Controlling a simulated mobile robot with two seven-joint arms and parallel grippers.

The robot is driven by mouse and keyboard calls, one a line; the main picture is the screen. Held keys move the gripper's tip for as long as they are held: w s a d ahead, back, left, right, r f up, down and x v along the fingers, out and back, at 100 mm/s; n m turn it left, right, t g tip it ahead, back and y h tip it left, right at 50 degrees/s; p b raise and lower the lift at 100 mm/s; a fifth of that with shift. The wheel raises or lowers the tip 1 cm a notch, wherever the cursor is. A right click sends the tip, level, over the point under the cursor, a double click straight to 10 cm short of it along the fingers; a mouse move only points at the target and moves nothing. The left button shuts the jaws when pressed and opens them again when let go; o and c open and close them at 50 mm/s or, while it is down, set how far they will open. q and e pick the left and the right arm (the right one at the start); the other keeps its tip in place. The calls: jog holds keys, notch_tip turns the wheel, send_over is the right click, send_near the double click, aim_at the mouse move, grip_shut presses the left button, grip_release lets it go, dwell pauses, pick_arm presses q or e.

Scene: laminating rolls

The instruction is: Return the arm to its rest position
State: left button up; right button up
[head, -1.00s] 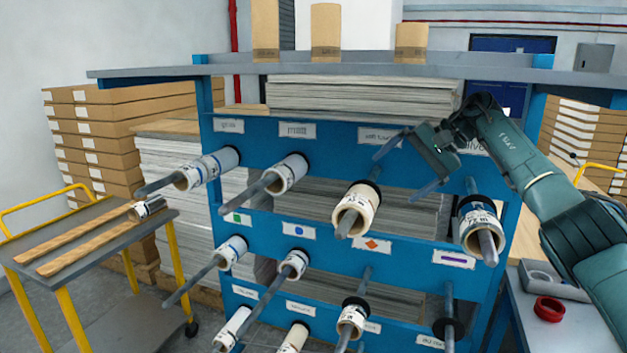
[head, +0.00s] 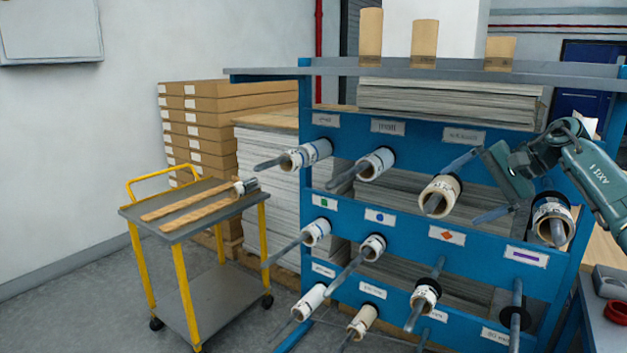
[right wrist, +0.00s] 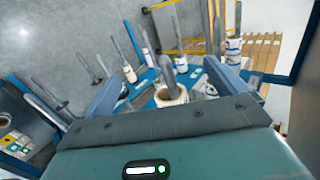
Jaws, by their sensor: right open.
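My right gripper (head: 475,188) is open and empty. It is in front of the blue rack (head: 400,220), between the cream roll (head: 440,195) and the rightmost roll (head: 553,218) of the top row. No roll is between its fingers in the head view. My right arm (head: 596,178) reaches in from the right edge. In the right wrist view the two fingers of the right gripper (right wrist: 163,88) are spread apart, with a roll on its peg (right wrist: 172,96) seen beyond them. My left gripper is not in view.
A grey cart (head: 190,208) with yellow legs stands left of the rack, carrying two brown strips and a small roll. Several pegs stick out of the rack. A side table with a red ring (head: 616,312) is at the lower right. The floor at left is clear.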

jog(key=s+a+f+m+t+y, duration=0.3)
jog(key=a+f+m+y, duration=0.1)
jog(key=a+f+m, duration=0.65)
jog(key=s+a+f+m+t+y, duration=0.2)
jog(key=s+a+f+m+y, duration=0.15)
jog(key=a+f+m, duration=0.65)
jog(key=s+d+f+n+h, duration=0.1)
jog(key=s+f+n+h, duration=0.3)
jog(key=s+n, duration=0.6)
jog(key=s+d+f+n+h, duration=0.1)
jog(key=s+f+n+h, duration=0.3)
jog(key=s+f+n, duration=0.5)
jog(key=s+d+f+n+h+p, duration=0.1)
jog(key=s+f+n+h, duration=0.3)
jog(key=s+n, duration=0.6)
notch_tip(320, 180, down, 2)
jog(key=shift+s+d+f+n, duration=0.15)
jog(key=shift+s+d+n, duration=0.25)
jog(key=shift+n, duration=0.55)
jog(key=shift+w+h, duration=0.1)
jog(key=shift+h, duration=0.15)
